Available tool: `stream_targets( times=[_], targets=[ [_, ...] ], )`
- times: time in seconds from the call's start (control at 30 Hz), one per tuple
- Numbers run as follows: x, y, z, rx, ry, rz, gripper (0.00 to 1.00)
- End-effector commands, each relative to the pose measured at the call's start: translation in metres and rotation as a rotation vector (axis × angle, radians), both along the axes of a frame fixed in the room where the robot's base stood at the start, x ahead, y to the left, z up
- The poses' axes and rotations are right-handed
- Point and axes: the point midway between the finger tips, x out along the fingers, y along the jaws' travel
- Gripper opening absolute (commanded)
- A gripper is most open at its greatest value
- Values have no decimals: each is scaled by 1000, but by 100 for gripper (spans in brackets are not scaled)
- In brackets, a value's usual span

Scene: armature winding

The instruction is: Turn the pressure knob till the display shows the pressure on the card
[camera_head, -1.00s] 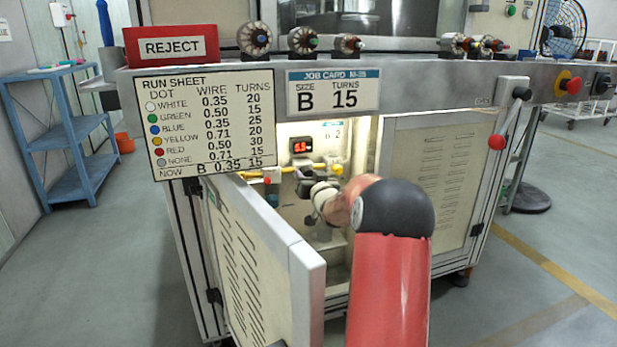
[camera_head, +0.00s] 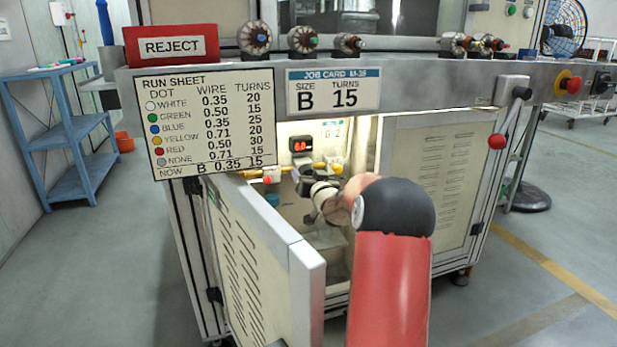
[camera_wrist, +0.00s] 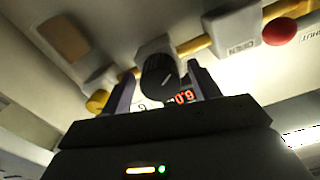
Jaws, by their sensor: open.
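The black pressure knob (camera_wrist: 160,78) shows in the wrist view, with a pale line on its face. My gripper (camera_wrist: 162,86) is open, with one finger on each side of the knob; I cannot tell whether either touches it. The red display (camera_wrist: 184,97) appears upside down there and seems to read 6.0. In the head view the display (camera_head: 301,145) glows inside the open cabinet, and my gripper (camera_head: 304,182) is just below it. A small card (camera_head: 333,130) hangs on the cabinet's back wall; its print is too small to read surely.
A yellow pipe (camera_head: 318,166) runs across the cabinet, with a red button (camera_head: 267,179) at its left. The open cabinet door (camera_head: 255,260) stands left of my arm. A run sheet (camera_head: 207,122) and a job card (camera_head: 333,91) hang above.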

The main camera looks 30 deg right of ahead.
Motion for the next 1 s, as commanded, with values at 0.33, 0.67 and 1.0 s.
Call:
stream_targets(
  times=[0.33,0.67,1.0],
  targets=[
    [-39,9,0,-2,1,-2,61],
    [-75,19,0,-1,0,-1,61],
    [-76,19,0,0,0,0,61]
  ],
)
